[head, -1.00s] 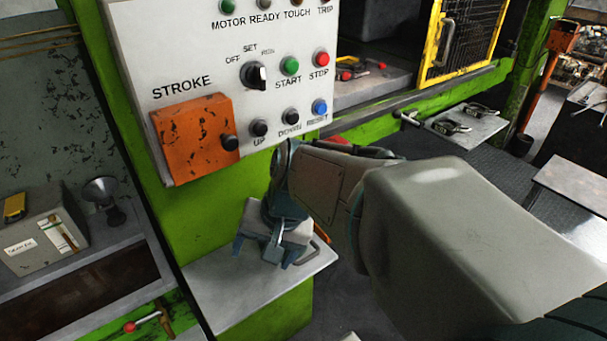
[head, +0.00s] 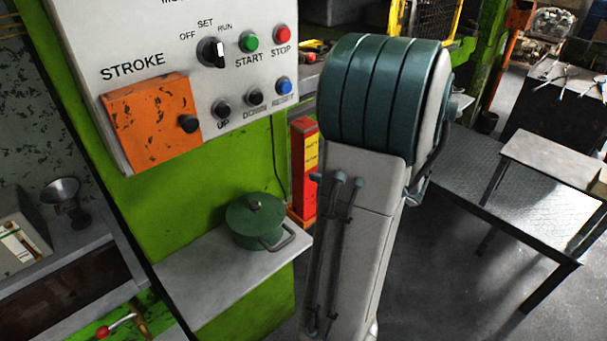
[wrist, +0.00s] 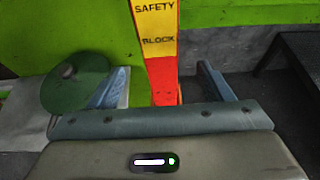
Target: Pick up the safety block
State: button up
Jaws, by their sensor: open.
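The safety block (head: 304,165) is an upright red post with a yellow label, standing beside the green press column in the head view. My arm hides its right side there. In the wrist view the safety block (wrist: 158,45) shows its "SAFETY BLOCK" label and red lower part. My gripper (wrist: 161,72) is open, one finger on each side of the block in the picture. Nothing is visibly gripped, and I cannot tell how far the block is from the fingertips. My gripper is hidden in the head view.
A green lidded pot (head: 254,220) stands on the grey shelf (head: 215,275) left of the block. In the wrist view the pot (wrist: 75,82) sits close to the left finger. A control panel (head: 190,75) hangs above. A metal table (head: 505,190) stands to the right.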

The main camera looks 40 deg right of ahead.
aim_at(311, 166)
jog(key=x, duration=0.5)
jog(key=shift+w+f, duration=0.15)
jog(key=shift+w, duration=0.2)
jog(key=shift+p+x, duration=1)
jog(key=shift+x, duration=1.5)
jog(key=shift+s+f, duration=0.1)
jog(key=shift+f, duration=0.1)
jog(key=shift+c, duration=0.3)
grip_shut()
jog(key=shift+r, duration=0.1)
